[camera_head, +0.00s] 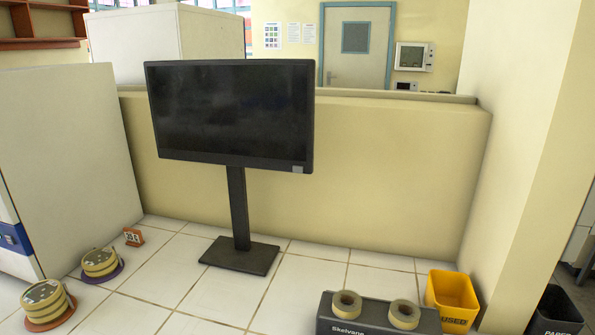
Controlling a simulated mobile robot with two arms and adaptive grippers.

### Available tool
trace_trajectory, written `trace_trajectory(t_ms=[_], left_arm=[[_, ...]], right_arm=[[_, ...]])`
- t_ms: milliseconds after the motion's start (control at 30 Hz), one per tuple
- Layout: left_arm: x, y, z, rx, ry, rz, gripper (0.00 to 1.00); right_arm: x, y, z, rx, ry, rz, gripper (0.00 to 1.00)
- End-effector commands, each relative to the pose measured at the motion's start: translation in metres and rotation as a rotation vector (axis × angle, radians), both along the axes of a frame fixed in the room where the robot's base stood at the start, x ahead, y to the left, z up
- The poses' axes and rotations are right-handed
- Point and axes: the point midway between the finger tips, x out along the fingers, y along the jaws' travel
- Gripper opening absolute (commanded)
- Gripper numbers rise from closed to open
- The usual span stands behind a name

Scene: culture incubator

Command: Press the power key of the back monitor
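A black monitor (232,112) stands upright on a dark post with a flat square base (240,255), in front of a low cream wall. Its screen is dark. A small light-grey square (298,169) sits at the lower right corner of its frame; I cannot tell whether this is the power key, and no other key can be made out. Neither of my grippers is in view.
A white cabinet (75,150) stands at the left, near two stacks of round dishes (44,300) (99,262) and an orange number tag (134,237). A dark box (375,318) with tape rolls and a yellow bin (453,297) are at the front right. Tiled floor around the base is clear.

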Motion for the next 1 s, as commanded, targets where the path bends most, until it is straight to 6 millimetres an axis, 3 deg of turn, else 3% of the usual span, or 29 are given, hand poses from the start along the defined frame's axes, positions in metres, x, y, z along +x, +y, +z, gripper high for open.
trace_trajectory(t_ms=[267,1000], left_arm=[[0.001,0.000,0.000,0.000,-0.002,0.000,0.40],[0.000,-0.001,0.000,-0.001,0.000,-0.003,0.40]], right_arm=[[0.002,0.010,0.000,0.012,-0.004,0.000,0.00],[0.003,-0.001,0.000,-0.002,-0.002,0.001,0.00]])
